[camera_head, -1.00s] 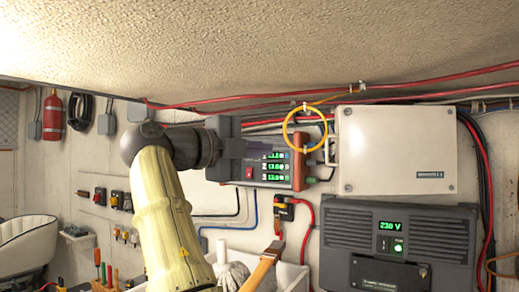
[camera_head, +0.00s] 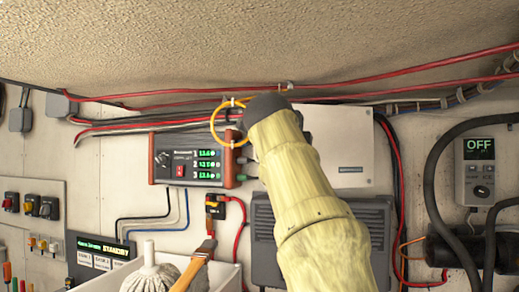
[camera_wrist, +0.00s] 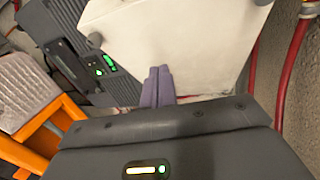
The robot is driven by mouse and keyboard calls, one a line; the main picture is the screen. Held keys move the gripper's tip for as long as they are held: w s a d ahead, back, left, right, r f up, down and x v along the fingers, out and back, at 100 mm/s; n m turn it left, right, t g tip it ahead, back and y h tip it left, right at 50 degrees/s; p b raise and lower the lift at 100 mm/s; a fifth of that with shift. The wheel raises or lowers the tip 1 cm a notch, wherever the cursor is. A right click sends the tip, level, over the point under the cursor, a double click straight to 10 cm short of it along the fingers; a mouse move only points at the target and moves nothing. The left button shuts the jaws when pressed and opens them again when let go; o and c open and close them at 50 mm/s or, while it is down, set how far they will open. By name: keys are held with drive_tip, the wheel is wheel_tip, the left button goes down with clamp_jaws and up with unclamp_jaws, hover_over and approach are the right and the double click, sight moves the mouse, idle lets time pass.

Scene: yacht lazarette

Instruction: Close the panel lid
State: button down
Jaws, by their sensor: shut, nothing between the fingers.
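The cream panel lid (camera_head: 345,150) is on the wall in the head view, right of my forearm, which hides its left part. In the wrist view a pale, flat face with dark corner fasteners, likely the same lid (camera_wrist: 185,45), fills the upper middle. My gripper's two purple-grey fingers (camera_wrist: 158,82) are together and empty, and their tips overlap the lid's lower part in the picture. I cannot tell whether they touch it, or how far open the lid stands. The gripper is hidden behind my arm in the head view.
A dark grey unit (camera_head: 265,235) sits below the lid, partly behind my arm. A charger with green readouts (camera_head: 190,160) and a yellow cable loop (camera_head: 216,130) are to the left. Red cables (camera_head: 400,85) run above. Thick black hoses (camera_head: 432,190) hang at right.

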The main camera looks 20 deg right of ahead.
drive_tip(key=s+a+r+n+t+y+b, duration=0.1)
drive_tip(key=s+a+n+t+y, duration=0.1)
drive_tip(key=s+a+n+t, duration=0.2)
drive_tip(key=s+a, duration=0.3)
drive_tip(key=a, duration=0.1)
drive_tip(key=shift+a+t+y, duration=0.3)
drive_tip(key=shift+a+y, duration=0.1)
drive_tip(key=shift+r, duration=0.1)
drive_tip(key=a+p+x, duration=0.1)
drive_tip(key=p+x, duration=0.1)
drive_tip(key=x, duration=0.4)
drive_tip(key=w+a+p+x, duration=0.1)
drive_tip(key=p+x, duration=0.1)
drive_tip(key=x, duration=0.5)
drive_tip(key=shift+a+p, duration=0.35)
drive_tip(key=shift+p, duration=0.05)
drive_tip(key=shift+w, duration=0.1)
